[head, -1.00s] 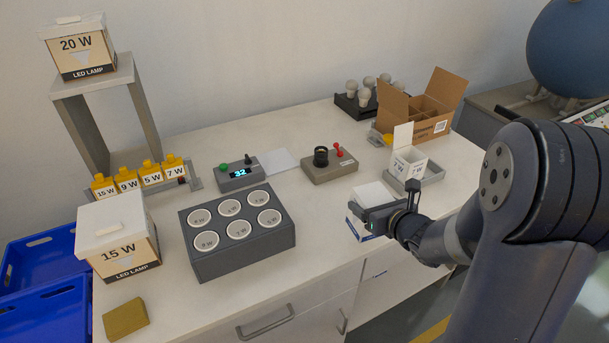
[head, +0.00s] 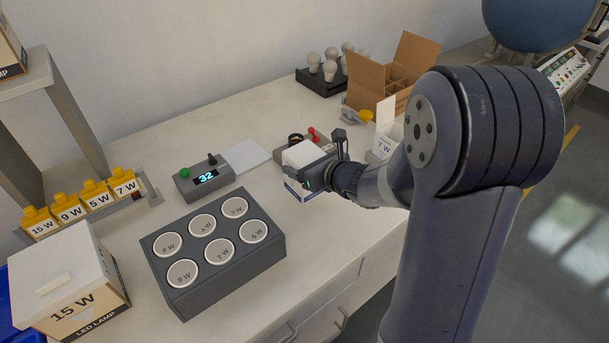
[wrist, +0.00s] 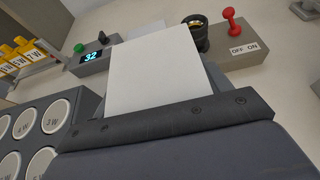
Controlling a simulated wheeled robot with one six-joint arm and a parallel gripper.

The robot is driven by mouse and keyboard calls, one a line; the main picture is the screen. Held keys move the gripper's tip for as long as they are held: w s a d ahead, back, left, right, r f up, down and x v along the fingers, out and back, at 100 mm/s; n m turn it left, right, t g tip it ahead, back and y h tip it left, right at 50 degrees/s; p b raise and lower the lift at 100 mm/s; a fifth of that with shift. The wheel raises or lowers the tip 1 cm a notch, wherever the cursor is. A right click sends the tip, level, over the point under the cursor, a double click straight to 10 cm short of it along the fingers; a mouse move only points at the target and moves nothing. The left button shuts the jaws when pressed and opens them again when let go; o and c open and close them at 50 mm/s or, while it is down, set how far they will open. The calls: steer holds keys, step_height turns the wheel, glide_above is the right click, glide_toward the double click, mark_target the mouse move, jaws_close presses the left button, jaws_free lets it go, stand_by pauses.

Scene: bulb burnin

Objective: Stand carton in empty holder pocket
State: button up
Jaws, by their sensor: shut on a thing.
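My gripper (head: 318,177) is shut on a carton (head: 304,155) with a white top and a blue-marked lower side. The carton looks upright and is held in front of the small socket box. In the wrist view the carton's blank white face (wrist: 155,75) fills the middle, beyond the gripper's dark edge. An open white carton marked 7 W (head: 384,146) stands at the right, behind my arm. The holder around that carton is mostly hidden by my arm, so I cannot see its empty pocket.
A dark block with several labelled round wells (head: 180,300) stands at front left. Beside it are a display box reading 32 (head: 205,179), a white pad (head: 246,153) and a socket box with a red lever (wrist: 231,22). A divided cardboard box (head: 385,85) stands behind.

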steer(key=shift+f, duration=1.7)
steer(key=shift+f+b, duration=0.2)
steer(key=shift+b, duration=0.35)
steer(key=o, duration=0.9)
steer(key=shift+o, duration=0.2)
steer(key=shift+r, duration=0.2)
